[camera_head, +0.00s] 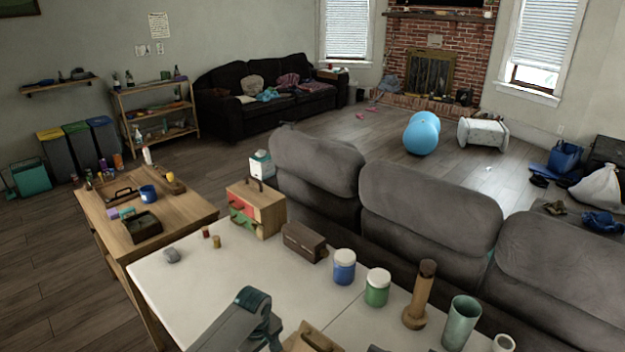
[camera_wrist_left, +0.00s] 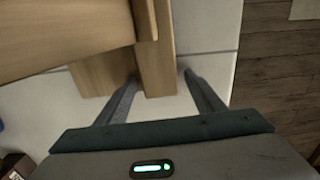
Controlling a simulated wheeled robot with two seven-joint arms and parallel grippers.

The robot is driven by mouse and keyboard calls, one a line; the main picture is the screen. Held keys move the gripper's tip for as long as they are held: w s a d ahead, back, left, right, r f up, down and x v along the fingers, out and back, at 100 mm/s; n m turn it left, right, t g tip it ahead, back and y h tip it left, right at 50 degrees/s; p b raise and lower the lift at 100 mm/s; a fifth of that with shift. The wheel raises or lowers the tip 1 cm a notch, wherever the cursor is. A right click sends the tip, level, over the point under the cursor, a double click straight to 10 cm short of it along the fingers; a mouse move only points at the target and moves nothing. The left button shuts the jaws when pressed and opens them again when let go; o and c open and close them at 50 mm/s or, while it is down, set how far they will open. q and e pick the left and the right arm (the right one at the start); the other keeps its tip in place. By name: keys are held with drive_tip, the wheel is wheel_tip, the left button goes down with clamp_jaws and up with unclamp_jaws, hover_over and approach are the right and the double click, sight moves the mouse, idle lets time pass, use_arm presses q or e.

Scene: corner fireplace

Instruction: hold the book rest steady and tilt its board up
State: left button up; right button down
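The wooden book rest (camera_head: 312,340) is at the bottom edge of the head view, on the white table, largely cut off by the frame. My left gripper (camera_head: 272,335) is beside its left side, pointing down. In the left wrist view the book rest's pale wooden bar (camera_wrist_left: 155,50) lies between the two fingers of my left gripper (camera_wrist_left: 160,78). The fingers are apart, with a gap visible at the right finger. The book rest's board (camera_wrist_left: 60,35) fills the upper left there. My right gripper does not show.
Behind the book rest on the white table (camera_head: 190,290) stand a brown box (camera_head: 304,242), a blue jar (camera_head: 344,268), a green jar (camera_head: 377,288), a wooden cylinder (camera_head: 420,290) and a green cup (camera_head: 460,322). A grey sofa (camera_head: 430,215) borders the table's far side.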

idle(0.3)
use_arm(q)
drive_tip(key=o, duration=0.6)
drive_tip(key=shift+r, duration=0.15)
wheel_tip(320, 180, up, 12)
drive_tip(key=shift+f, duration=0.15)
idle(0.5)
